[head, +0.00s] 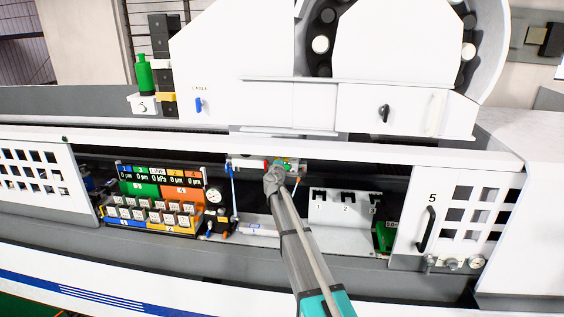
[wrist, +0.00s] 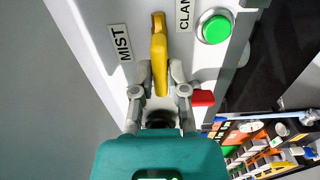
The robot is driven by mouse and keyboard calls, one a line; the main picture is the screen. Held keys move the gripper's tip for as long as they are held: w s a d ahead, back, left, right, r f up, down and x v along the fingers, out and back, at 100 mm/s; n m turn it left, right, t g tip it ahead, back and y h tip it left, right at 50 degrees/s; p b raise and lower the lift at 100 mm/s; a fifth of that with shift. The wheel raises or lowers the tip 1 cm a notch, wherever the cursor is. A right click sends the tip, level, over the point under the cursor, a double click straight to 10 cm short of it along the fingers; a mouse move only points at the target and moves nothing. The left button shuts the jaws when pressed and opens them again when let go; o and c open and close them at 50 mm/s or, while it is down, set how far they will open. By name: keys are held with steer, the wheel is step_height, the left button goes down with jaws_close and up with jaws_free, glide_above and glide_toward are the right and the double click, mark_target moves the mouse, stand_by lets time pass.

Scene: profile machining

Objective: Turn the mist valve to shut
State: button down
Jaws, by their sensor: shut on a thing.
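The mist valve's yellow lever (wrist: 159,48) shows in the wrist view, beside a white label reading MIST (wrist: 120,43). My gripper (wrist: 160,80) is shut on the lower part of this lever, with one grey finger on each side. The lever points away from my gripper, nearly in line with it. In the head view my gripper (head: 276,178) is at the end of my arm, in the bay below the white machine housing. The lever cannot be made out there.
A green button (wrist: 215,27) sits right of the lever beside a partly cut-off label. A red part (wrist: 203,97) is close to my right finger. A control panel (head: 157,200) with several displays stands left of my arm; a white slotted plate (head: 343,209) is to its right.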

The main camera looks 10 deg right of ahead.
steer(key=shift+m, duration=2.2)
